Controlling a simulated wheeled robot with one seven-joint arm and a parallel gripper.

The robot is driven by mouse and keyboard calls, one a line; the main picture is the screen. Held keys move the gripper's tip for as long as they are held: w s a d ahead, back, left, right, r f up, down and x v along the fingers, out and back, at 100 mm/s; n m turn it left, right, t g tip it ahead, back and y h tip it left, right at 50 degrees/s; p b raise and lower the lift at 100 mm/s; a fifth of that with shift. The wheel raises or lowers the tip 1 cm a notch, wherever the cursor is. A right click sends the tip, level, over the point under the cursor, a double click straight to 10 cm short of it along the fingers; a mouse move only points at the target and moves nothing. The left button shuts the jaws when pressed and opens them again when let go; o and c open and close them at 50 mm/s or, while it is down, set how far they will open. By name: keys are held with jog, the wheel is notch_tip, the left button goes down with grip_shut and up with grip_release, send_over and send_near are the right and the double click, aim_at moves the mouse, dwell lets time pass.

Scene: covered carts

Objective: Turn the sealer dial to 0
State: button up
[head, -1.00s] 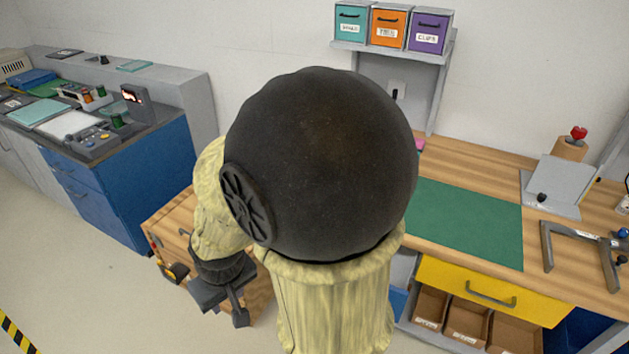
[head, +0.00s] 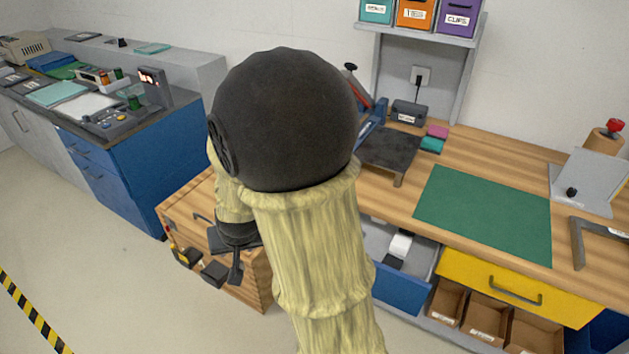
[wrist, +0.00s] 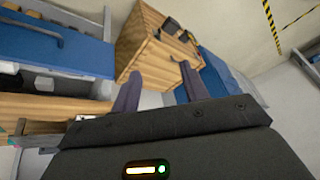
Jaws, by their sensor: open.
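What looks like the sealer (head: 374,117), a blue body with a raised red arm and black knob at its end, stands at the back left of the wooden bench in the head view. My arm hides part of it, and I cannot make out its dial or any numbers. My gripper (head: 226,271) hangs low in front of a wooden cabinet, well below and left of the sealer. In the wrist view my gripper (wrist: 158,92) has its two fingers apart with nothing between them; the sealer cannot be made out there.
A black plate (head: 388,150) and a small dark labelled box (head: 408,112) are near the sealer. A blue drawer (head: 400,292) stands open below the bench. The wooden cabinet (head: 178,213) is beside my gripper. A green mat (head: 485,212) lies bare. Floor is clear at left.

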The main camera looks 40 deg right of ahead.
jog(key=w+d+f+m+t+h+b, duration=0.3)
jog(key=w+d+f+m+h+b, duration=0.25)
jog(key=w+d+f, duration=0.45)
jog(key=w+d+m+g+h+b, duration=0.1)
jog(key=w+d+m+h+b, duration=0.2)
jog(key=d+m+h+b, duration=0.3)
jog(key=d+m+h, duration=0.1)
jog(key=d+h, duration=0.3)
jog(key=shift+d+r+h, duration=0.15)
jog(key=shift+r+h, duration=0.05)
jog(key=shift+h, duration=0.15)
jog(key=shift+w, duration=0.1)
jog(key=x, duration=1.6)
jog(key=shift+s+d+f, duration=0.1)
jog(key=shift+s+d, duration=0.1)
jog(key=shift+s, duration=0.1)
jog(key=shift+w+d, duration=0.35)
jog(key=shift+d, duration=0.15)
